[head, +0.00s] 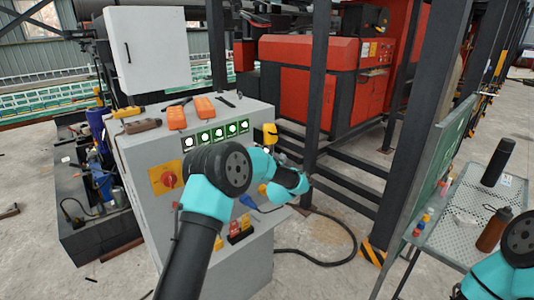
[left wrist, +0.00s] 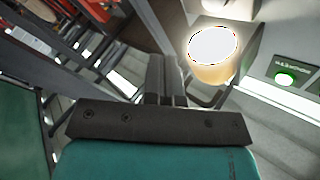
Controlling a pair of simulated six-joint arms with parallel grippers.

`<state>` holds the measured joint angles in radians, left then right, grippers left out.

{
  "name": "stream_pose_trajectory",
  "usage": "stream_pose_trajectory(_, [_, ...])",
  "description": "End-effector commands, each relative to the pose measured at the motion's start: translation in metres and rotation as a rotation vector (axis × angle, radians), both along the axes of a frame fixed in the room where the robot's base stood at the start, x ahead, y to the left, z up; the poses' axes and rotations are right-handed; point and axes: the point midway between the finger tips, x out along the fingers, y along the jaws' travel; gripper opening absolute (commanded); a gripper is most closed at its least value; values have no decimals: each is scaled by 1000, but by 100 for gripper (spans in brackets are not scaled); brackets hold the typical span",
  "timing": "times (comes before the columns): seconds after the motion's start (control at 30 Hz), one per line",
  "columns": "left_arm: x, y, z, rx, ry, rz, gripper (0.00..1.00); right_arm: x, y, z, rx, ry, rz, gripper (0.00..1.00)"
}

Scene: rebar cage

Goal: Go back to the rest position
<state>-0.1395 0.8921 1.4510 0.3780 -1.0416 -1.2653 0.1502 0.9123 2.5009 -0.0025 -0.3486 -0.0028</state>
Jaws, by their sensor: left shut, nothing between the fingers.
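My left arm reaches up in front of the grey control cabinet (head: 190,255) in the head view, its black and teal joints covering part of the panel. In the left wrist view my left gripper (left wrist: 166,78) is shut, with nothing between its fingers. Beside it on the right is a yellow lamp with a bright white top (left wrist: 212,62), and further right a lit green button (left wrist: 286,78). In the head view the fingertips are hard to make out. Part of my right arm shows at the lower right; its gripper is out of view.
Orange devices (head: 176,117) and tools lie on the cabinet's top. A red rotary switch (head: 168,180) is on its front. Dark steel posts (head: 316,90) stand behind. A perforated table (head: 460,215) with a black bottle (head: 497,161) and a brown bottle (head: 492,230) is at right.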

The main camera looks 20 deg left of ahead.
Motion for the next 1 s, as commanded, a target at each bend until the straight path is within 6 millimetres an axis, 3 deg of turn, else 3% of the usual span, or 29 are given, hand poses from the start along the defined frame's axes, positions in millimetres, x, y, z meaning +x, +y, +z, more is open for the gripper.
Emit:
stream_pose_trajectory(0.53, [0, 0, 0, 0, 1, 0, 0, 0, 0, 0, 0, 0, 0, 43])
stream_pose_trajectory(0.67, [-3, 0, -11, -15, 23, -14, 0, 0, 0, 0, 0, 0, 0, 43])
stream_pose_trajectory(0.77, [-11, 1, -36, -50, 76, -48, 0, 0, 0, 0, 0, 0, 0, 43])
stream_pose_trajectory(0.83, [-22, 1, -63, -93, 135, -82, 0, 0, 0, 0, 0, 0, 0, 43])
stream_pose_trajectory(1.0, [-68, 1, -146, -251, 341, -168, 0, 0, 0, 0, 0, 0, 0, 43])
